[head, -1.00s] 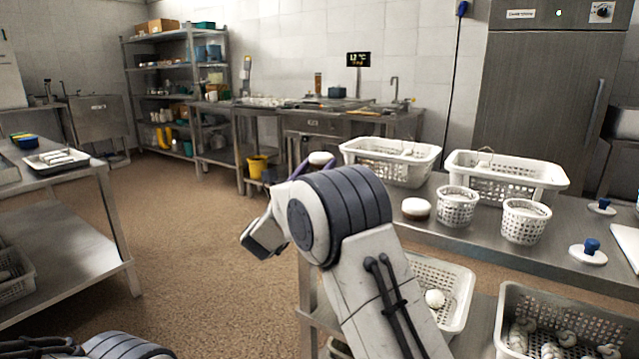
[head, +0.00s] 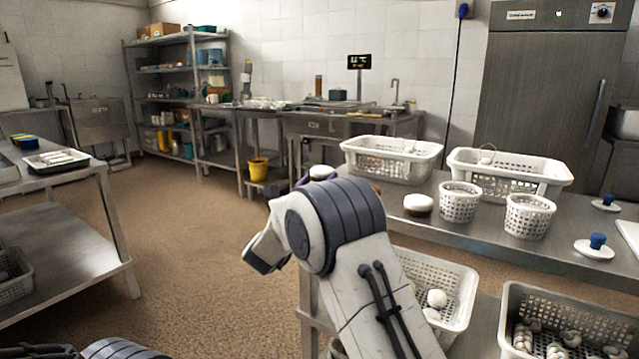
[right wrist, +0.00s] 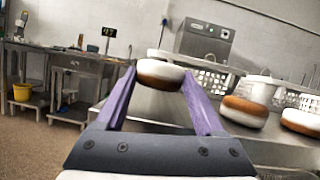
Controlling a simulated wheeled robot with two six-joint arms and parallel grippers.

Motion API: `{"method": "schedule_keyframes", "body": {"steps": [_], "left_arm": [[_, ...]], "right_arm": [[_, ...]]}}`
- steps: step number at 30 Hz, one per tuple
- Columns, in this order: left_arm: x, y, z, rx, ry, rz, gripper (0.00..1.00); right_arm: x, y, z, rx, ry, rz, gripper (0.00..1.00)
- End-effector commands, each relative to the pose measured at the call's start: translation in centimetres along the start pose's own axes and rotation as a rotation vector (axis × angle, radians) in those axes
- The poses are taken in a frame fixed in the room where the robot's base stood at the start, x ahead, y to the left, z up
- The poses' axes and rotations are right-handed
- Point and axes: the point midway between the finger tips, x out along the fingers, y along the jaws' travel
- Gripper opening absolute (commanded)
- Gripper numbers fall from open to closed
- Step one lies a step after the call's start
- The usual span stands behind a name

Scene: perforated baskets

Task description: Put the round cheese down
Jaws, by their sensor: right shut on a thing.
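My right gripper (right wrist: 161,85) has purple fingers closed on the sides of a round cheese (right wrist: 160,73), white on top and brown below. In the head view this cheese (head: 322,172) shows just past my right wrist, at the left end of the steel counter (head: 460,221); my arm hides part of it. I cannot tell whether it touches the counter. Another round cheese (head: 418,204) sits on the counter to the right. The right wrist view shows two similar cheeses (right wrist: 244,111) to the right of the held one. My left gripper is out of view; only part of that arm shows.
Two large white perforated baskets (head: 392,160) stand along the counter's back, with two small ones (head: 459,202) in front. Blue-knobbed white lids (head: 596,247) lie at right. More baskets (head: 565,325) sit on the shelf below. A steel table (head: 58,170) stands at left, with open floor between.

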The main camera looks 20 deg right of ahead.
Motion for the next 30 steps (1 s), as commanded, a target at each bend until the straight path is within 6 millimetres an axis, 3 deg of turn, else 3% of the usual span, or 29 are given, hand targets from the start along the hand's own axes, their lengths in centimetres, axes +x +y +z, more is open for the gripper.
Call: {"method": "schedule_keyframes", "body": {"steps": [14, 15, 16, 26, 30], "left_arm": [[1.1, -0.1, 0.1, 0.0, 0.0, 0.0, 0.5], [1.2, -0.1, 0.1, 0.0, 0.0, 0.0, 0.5], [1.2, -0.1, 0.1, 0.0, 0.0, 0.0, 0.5], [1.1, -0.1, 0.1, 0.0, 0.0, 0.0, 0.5], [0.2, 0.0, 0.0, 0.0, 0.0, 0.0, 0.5]], "right_arm": [[-0.3, 0.2, -0.9, -0.008, 0.007, 0.004, 0.13], [-0.4, 0.2, -1.0, -0.009, 0.009, 0.005, 0.86], [-0.4, 0.2, -1.1, -0.01, 0.01, 0.006, 0.98], [-0.5, 0.3, -1.2, -0.014, 0.012, 0.009, 1.0], [-0.2, 0.2, -0.6, -0.014, 0.012, 0.01, 1.0]]}}
